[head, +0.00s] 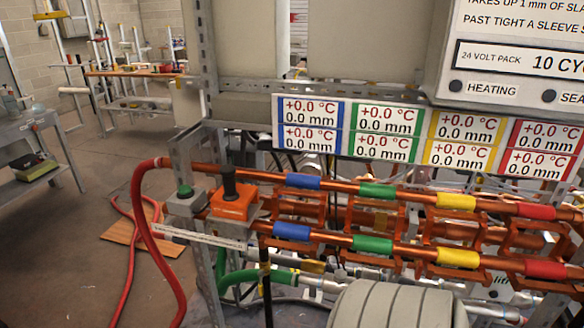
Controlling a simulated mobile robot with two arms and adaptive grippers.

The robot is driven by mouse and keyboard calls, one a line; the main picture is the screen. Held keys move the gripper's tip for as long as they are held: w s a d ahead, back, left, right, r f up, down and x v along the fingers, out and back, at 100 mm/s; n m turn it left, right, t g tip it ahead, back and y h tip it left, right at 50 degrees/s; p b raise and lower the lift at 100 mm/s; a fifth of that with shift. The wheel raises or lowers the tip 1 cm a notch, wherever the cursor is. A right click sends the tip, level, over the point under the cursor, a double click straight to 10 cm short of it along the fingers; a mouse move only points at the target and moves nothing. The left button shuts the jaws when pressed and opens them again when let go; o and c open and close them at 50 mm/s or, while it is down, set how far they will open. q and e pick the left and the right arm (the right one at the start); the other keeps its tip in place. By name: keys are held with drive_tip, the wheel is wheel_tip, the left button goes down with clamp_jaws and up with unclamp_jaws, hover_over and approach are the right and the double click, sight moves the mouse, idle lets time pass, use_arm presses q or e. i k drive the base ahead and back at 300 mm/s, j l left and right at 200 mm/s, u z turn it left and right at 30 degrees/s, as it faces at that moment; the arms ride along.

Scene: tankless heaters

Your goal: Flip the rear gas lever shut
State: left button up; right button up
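I cannot make out the rear gas lever for certain. A black upright handle (229,181) stands on an orange block (234,205) at the left end of the copper pipes. A dark upright rod (266,285) stands lower, in front of the pipes. A small yellow piece (313,267) shows among the silvery pipes below, too small to identify. Neither of my grippers is in view.
Two copper pipes (335,184) with coloured bands cross the rack. A red hose (150,235) loops down its left side, above a board on the floor. A grey ribbed rounded shape (398,305) blocks the bottom middle. Open floor (60,255) lies left.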

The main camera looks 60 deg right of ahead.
sight(261, 275)
drive_tip(key=z, duration=1.65)
